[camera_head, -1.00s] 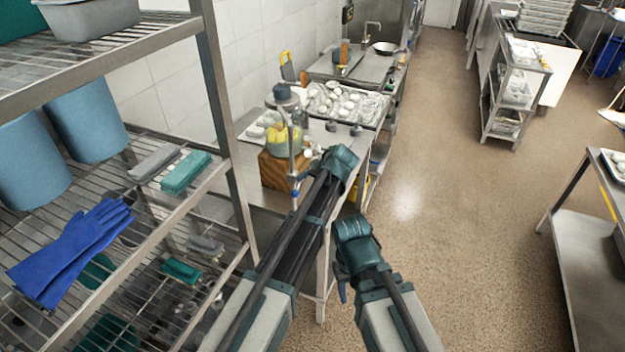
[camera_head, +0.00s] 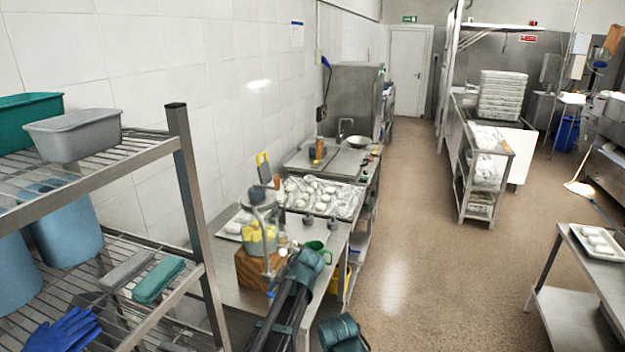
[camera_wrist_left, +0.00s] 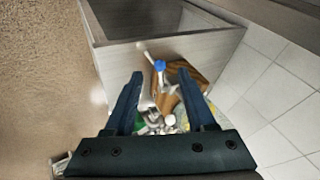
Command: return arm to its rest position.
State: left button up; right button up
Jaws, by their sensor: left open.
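My left arm (camera_head: 290,300) comes up from the bottom of the head view, beside the steel counter. Beyond the fingers are a brown wooden block (camera_wrist_left: 186,94), a blue-capped item (camera_wrist_left: 159,66) and blurred small items. Only a small teal part of my right arm (camera_head: 342,334) shows at the bottom edge of the head view. The right gripper is out of view.
A wire shelf rack (camera_head: 188,165) with tubs and blue gloves (camera_head: 62,332) stands close on the left. Another table (camera_head: 570,310) stands right. The floor between is clear.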

pick_arm(q)
jog(key=s+a+f+n+g+h, duration=0.1)
jog(key=s+a+f+g+h, duration=0.15)
jog(key=s, duration=0.95)
jog(key=s+a+f+n+g+h, duration=0.15)
jog(key=s+a, duration=0.25)
jog(key=s, duration=0.7)
jog(key=s+d+f+m+b, duration=0.2)
jog(key=s+d+f+b, duration=0.1)
jog(key=d, duration=0.3)
jog(key=s+d+f+m+g+b, duration=0.1)
jog(key=s+d+f+m+b, duration=0.1)
jog(key=d+f+b, duration=0.3)
jog(key=shift+s+d, duration=0.35)
jog(key=shift+s, duration=0.3)
jog(key=shift+m, duration=0.25)
dwell(2.6)
